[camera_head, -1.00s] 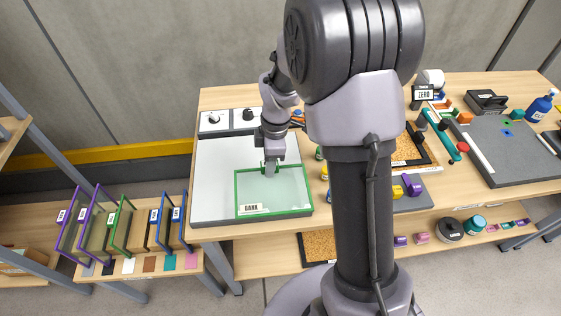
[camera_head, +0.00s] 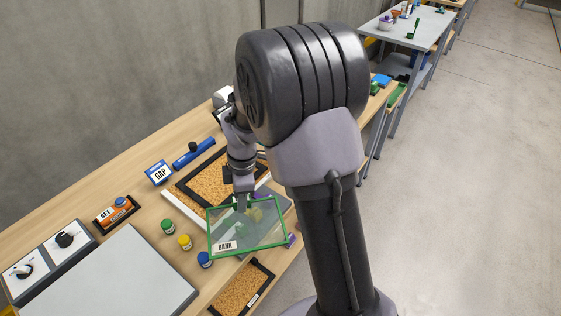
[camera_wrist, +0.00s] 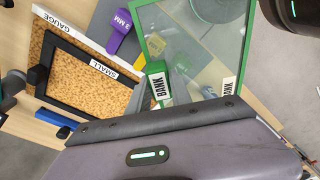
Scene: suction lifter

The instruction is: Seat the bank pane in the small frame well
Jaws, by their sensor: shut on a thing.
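The bank pane (camera_head: 225,228) is a clear sheet with a green rim and a white BANK label. My gripper (camera_head: 242,204) is shut on it at its far edge and holds it up, slightly tilted. The small frame (camera_wrist: 75,51) is black, labelled SMALL, around a cork-coloured well (camera_wrist: 85,82). In the head view the small frame (camera_head: 207,179) lies on the table, behind and left of the pane. My arm hides its right part.
Purple (camera_wrist: 120,30) and yellow gauge blocks lie beside the frame, the yellow one partly behind the pane. A pale board (camera_head: 115,280) is clear at lower left.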

